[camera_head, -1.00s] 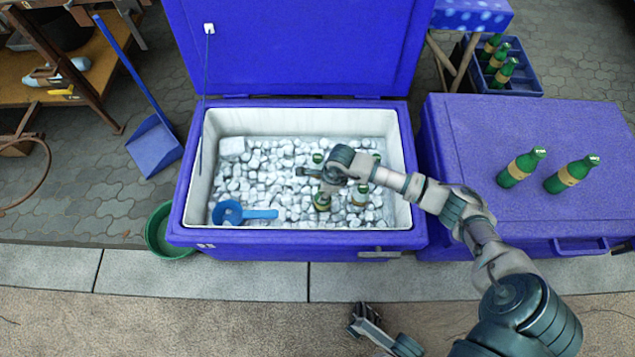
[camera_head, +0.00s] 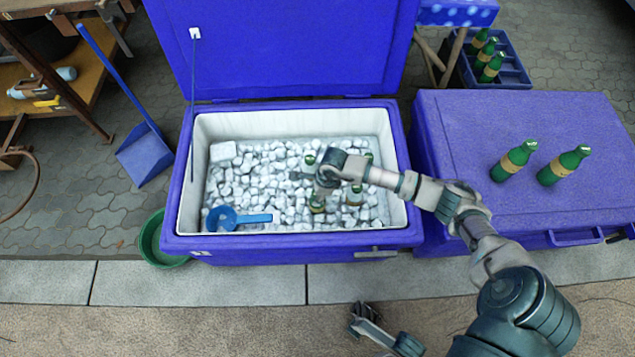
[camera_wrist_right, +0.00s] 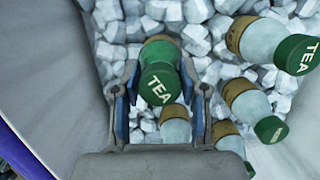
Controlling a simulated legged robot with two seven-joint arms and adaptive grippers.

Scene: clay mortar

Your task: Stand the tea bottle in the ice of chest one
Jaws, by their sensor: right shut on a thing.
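The open blue chest (camera_head: 174,185) holds white ice (camera_head: 285,180), and I take it to be chest one. My right gripper (camera_wrist_right: 160,90) is low over the ice. It is shut on a tea bottle (camera_wrist_right: 160,82) with a green cap marked TEA, held cap toward the wrist camera. The bottle's lower part is hidden, so I cannot tell how deep its base sits. Other bottles with tan labels stand close by in the ice, one (camera_wrist_right: 245,103) beside the gripper and one (camera_wrist_right: 270,45) farther right. My left gripper (camera_head: 362,325) is at the bottom edge, away from the chest.
A blue scoop (camera_head: 235,218) lies on the ice at the left front. Two green bottles (camera_head: 514,160) (camera_head: 564,166) stand on the closed chest (camera_head: 450,130) at right. A bottle crate (camera_head: 515,78) is behind it. A green basin (camera_head: 152,240) sits at the chest's left front.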

